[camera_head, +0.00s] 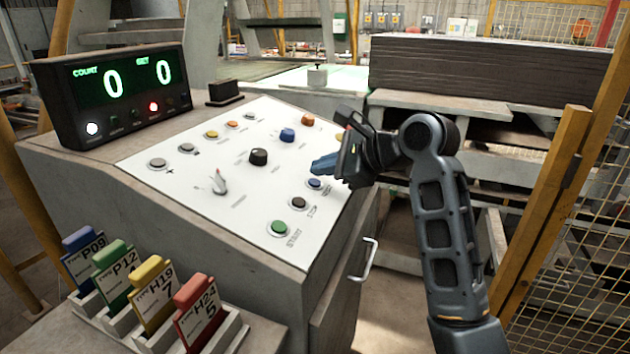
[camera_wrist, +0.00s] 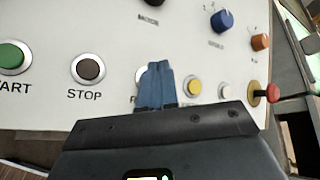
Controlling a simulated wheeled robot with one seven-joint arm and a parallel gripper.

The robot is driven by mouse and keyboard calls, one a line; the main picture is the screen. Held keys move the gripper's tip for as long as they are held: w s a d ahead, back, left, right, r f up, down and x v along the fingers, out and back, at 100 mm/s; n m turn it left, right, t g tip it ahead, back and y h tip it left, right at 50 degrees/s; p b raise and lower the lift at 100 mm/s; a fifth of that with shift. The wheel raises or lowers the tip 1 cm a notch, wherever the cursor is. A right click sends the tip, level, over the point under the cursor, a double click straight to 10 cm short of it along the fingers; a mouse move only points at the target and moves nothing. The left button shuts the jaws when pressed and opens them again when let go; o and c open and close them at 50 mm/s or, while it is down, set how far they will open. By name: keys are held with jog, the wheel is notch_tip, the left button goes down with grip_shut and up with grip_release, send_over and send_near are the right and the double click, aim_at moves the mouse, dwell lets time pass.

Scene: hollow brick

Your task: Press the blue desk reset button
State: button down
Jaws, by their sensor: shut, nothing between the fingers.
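The blue reset button (camera_head: 314,184) sits in a pale ring on the white sloped panel, just beyond the dark stop button (camera_head: 299,202). My gripper (camera_head: 318,166) is shut and empty, its blue fingertips right by the blue button and seeming slightly above it. In the wrist view the shut fingers (camera_wrist: 157,68) cover most of the button right of the stop button (camera_wrist: 88,69). Only part of its pale ring and the start of its label show. I cannot tell whether the fingertips touch it.
The green start button (camera_head: 279,228) is nearer. A blue knob (camera_head: 288,134) and an orange knob (camera_head: 307,119) stand farther up the panel. A display (camera_head: 115,95) reads 0 and 0.

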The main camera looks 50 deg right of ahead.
jog(key=shift+w+f+p, duration=0.1)
jog(key=shift+f+p, duration=0.2)
jog(key=shift+w+f, duration=0.1)
jog(key=shift+f, duration=0.3)
dwell(0.8)
jog(key=shift+r+p, duration=0.15)
jog(key=shift+p, duration=0.25)
jog(key=shift+s+r+p, duration=0.2)
jog(key=shift+r+p, duration=0.5)
jog(key=shift+p, duration=0.4)
jog(key=r, duration=0.1)
jog(key=s+r, duration=0.1)
jog(key=r, duration=0.2)
jog(key=shift+s+d+r, duration=0.15)
jog(key=shift+d+r, duration=0.1)
jog(key=shift+r, duration=0.1)
dwell(0.4)
